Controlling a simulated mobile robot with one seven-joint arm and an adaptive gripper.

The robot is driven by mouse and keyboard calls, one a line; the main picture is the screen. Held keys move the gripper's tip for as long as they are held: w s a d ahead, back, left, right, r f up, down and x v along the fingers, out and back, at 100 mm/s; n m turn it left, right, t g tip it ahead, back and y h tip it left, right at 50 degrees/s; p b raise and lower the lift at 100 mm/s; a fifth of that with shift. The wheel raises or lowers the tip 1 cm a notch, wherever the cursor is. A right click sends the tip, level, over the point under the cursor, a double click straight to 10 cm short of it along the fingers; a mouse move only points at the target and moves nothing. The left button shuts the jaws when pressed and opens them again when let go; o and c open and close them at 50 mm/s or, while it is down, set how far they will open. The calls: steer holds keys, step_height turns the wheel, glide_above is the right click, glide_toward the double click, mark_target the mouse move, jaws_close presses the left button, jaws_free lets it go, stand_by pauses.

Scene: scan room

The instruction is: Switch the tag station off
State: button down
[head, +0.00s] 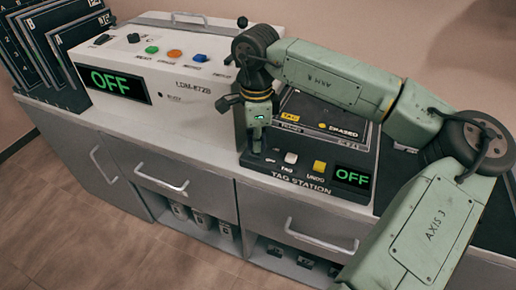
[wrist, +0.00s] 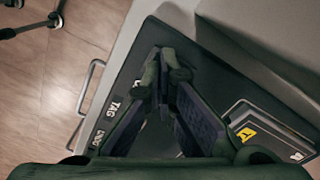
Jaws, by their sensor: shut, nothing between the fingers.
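The tag station (head: 300,178) is a black panel on the counter, with a white button (head: 291,157), a yellow button (head: 319,166) and a small screen (head: 351,177) reading OFF in green. My gripper (head: 256,149) is shut and empty, pointing down over the left end of the panel's front strip. It hides what is at that end. In the wrist view my gripper (wrist: 163,92) covers part of the black panel (wrist: 128,80), with TAG lettering beside it. I cannot tell whether the fingertips touch the panel.
A white unit (head: 190,80) with coloured buttons and its own OFF screen (head: 113,83) stands left of my gripper. Dark panels (head: 50,40) lean at the far left. A tray (head: 325,108) with an ERASED label lies behind the buttons. Drawers with handles (head: 320,238) are below.

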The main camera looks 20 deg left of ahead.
steer(key=shift+r+p, duration=1.95)
steer(key=shift+r, duration=1.5)
